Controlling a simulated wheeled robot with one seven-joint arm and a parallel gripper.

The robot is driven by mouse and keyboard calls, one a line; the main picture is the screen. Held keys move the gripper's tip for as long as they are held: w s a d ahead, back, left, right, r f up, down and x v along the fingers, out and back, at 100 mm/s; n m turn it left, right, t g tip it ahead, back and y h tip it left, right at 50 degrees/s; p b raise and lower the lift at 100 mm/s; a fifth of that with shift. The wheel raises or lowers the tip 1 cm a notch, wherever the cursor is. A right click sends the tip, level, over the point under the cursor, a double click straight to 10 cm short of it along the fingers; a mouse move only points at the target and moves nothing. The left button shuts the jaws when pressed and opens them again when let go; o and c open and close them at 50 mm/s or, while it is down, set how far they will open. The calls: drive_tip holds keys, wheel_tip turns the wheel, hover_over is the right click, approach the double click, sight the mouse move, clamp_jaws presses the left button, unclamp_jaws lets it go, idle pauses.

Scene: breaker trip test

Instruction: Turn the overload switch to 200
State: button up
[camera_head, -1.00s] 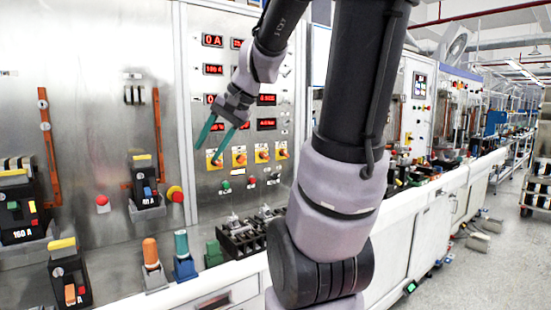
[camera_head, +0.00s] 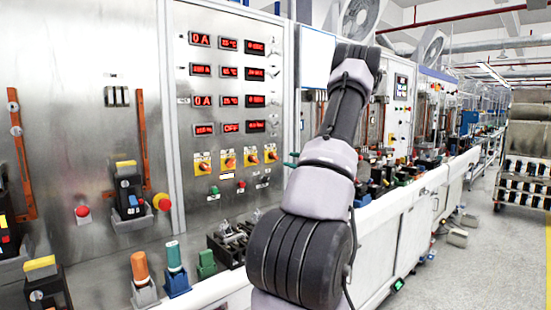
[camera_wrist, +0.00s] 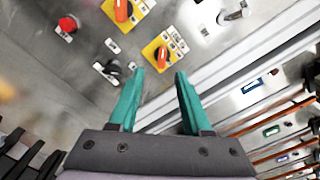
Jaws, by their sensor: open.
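Several orange rotary switches on yellow plates sit in a row low on the grey control panel (camera_head: 183,110), among them the left one (camera_head: 203,163) and the rightmost one (camera_head: 270,153). Their labels are too small to read, so I cannot tell which is the overload switch. In the wrist view, one orange switch (camera_wrist: 161,56) lies beyond my fingertips and another (camera_wrist: 122,10) is at the top edge. My gripper (camera_wrist: 157,80) is open and empty, its teal fingers apart and touching no switch. In the head view my arm hides most of it; only a bit of teal shows beside the panel's right edge.
Red digital displays (camera_head: 231,72) fill the panel above the switches. A red button (camera_wrist: 67,24) and a black switch (camera_wrist: 108,70) are near the rotary switches. Breakers, terminal blocks and an orange-capped post (camera_head: 139,266) stand on the bench below.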

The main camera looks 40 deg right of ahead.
sight(276, 156)
drive_tip(key=w, duration=1)
drive_tip(key=shift+w+a+f, duration=0.1)
drive_tip(key=shift+w, duration=0.2)
clamp_jaws()
